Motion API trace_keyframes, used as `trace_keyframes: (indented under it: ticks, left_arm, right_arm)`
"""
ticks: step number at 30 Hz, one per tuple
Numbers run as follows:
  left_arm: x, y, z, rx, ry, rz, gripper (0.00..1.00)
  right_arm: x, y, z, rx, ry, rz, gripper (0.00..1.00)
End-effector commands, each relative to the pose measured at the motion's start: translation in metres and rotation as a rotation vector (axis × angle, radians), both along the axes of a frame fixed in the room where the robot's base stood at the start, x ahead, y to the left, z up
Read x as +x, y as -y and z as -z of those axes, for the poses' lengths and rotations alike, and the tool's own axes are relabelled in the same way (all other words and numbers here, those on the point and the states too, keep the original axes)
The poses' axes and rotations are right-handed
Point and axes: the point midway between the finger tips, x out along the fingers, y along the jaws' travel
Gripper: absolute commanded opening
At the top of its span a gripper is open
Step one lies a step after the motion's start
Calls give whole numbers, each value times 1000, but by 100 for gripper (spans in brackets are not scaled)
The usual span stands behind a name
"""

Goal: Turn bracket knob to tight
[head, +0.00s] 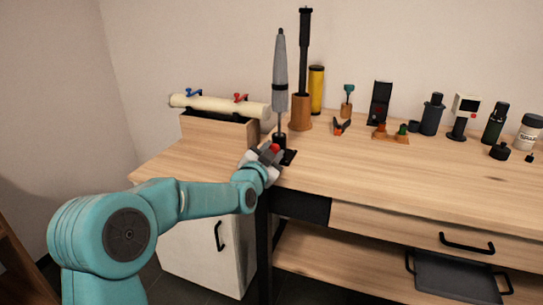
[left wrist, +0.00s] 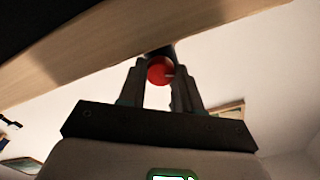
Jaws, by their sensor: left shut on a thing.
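The red bracket knob (head: 275,148) sits low on the front of a black bracket (head: 288,157) near the left front part of the table. A closed grey tripod-like pole (head: 280,75) stands upright in this bracket. My left gripper (head: 268,154) is at the knob, shut on it. In the left wrist view the round red knob (left wrist: 159,70) shows between the two grey fingers of my left gripper (left wrist: 160,82), with a short pale mark at its right side. The bracket behind it is mostly hidden there. My right gripper is not in view.
The wooden table (head: 400,175) is clear at the front middle. A cream roll (head: 220,106) lies on a wooden box (head: 215,132) at the left. A brown cup (head: 300,112), a yellow cylinder (head: 316,90) and several small devices stand along the back.

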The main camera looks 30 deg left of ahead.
Motion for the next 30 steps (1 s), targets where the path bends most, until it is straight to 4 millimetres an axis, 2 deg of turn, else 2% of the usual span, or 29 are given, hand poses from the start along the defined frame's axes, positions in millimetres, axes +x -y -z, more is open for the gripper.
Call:
trace_keyframes:
  ticks: [21, 30]
  left_arm:
    - [0, 1, 2, 653, -160, 1, 3]
    - [0, 1, 2, 872, -211, 1, 3]
  right_arm:
    - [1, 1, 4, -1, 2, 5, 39]
    - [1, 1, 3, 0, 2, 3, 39]
